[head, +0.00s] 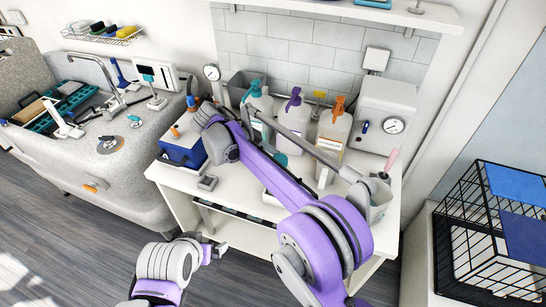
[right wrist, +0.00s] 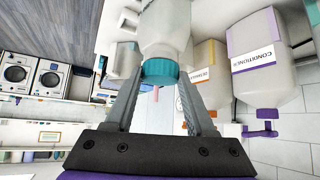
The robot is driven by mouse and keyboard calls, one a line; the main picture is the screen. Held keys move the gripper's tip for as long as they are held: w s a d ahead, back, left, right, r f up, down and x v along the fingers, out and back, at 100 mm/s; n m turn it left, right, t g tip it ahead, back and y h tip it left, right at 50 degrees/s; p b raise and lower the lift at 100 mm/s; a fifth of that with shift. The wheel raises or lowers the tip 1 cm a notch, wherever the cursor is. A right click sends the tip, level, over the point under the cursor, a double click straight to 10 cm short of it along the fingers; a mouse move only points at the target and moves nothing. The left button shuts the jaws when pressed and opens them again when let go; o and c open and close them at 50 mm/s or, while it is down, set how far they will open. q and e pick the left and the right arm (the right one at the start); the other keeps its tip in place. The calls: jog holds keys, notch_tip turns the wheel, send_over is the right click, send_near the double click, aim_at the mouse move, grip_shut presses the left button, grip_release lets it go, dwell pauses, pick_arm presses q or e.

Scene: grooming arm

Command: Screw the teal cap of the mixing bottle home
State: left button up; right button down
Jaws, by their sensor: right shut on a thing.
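In the right wrist view, which is upside down, the teal cap (right wrist: 160,72) sits at the neck of the pale, translucent mixing bottle (right wrist: 165,30). I cannot tell whether the cap is fully seated. My right gripper (right wrist: 158,78) is shut on the cap, with a grey finger on each side. In the head view my purple right arm reaches over the table and hides most of the mixing bottle. My left gripper (head: 215,249) is low in front of the table, away from the bottle. Its fingers are too small to read.
Pump bottles with teal (head: 254,88), purple (head: 293,97) and orange (head: 338,104) tops stand along the tiled wall. A blue box (head: 180,152) is on the table's left. A white cabinet with a gauge (head: 385,105) stands at the right. A black wire crate (head: 480,235) is farther right.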

jog(key=m+g, duration=0.1)
jog(key=w+m+g, duration=0.1)
jog(key=shift+f+m, duration=0.1)
jog(key=shift+m, duration=0.2)
jog(key=shift+s+m+g, duration=0.1)
jog(key=shift+m+g, duration=0.2)
jog(key=shift+m, duration=0.1)
jog(key=shift+c, duration=0.8)
grip_release()
